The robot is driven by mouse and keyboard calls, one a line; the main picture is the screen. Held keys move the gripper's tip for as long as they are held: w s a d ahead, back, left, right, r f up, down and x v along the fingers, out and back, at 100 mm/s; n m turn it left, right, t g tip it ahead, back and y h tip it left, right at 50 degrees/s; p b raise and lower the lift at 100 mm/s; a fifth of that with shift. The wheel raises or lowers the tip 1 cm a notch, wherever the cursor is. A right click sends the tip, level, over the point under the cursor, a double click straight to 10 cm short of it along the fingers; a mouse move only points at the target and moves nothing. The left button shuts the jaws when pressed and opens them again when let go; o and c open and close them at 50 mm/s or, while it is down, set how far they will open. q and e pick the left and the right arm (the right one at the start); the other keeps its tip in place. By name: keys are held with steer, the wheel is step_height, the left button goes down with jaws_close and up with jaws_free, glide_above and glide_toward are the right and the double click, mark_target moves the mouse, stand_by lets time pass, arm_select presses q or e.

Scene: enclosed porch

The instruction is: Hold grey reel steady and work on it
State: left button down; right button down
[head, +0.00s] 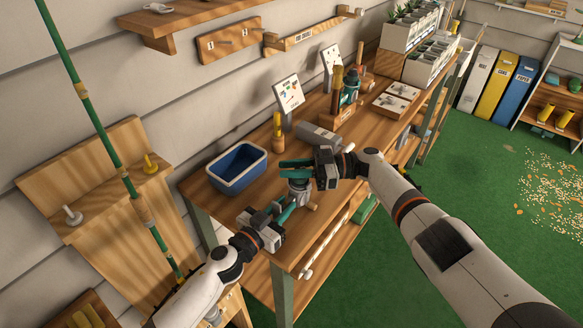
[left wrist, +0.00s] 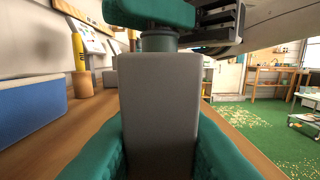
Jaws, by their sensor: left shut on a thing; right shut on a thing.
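The grey reel (head: 299,186) is upright over the front edge of the wooden bench, partly hidden by my grippers in the head view. My left gripper (head: 289,209) is shut on its lower body from the near left. In the left wrist view the reel's smooth grey body (left wrist: 160,110) stands between my two teal fingers. My right gripper (head: 296,170) is shut at the reel's top, coming in from the right. Its teal finger (left wrist: 150,12) lies across the top in the left wrist view, above a narrower dark neck (left wrist: 158,42). What exactly it grips is hidden.
A blue bin (head: 237,183) stands on the bench (head: 213,200) left of the reel. A grey box (head: 318,134), a small card stand (head: 289,94) and a tool holder (head: 342,112) are behind. A fishing rod (head: 110,135) leans at the left.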

steer(key=shift+d, duration=0.1)
steer(key=c, duration=1.2)
jaws_free()
steer(key=shift+c, duration=0.2)
steer(key=d, duration=0.7)
steer(key=shift+w+d, duration=0.25)
steer(key=shift+w, duration=0.15)
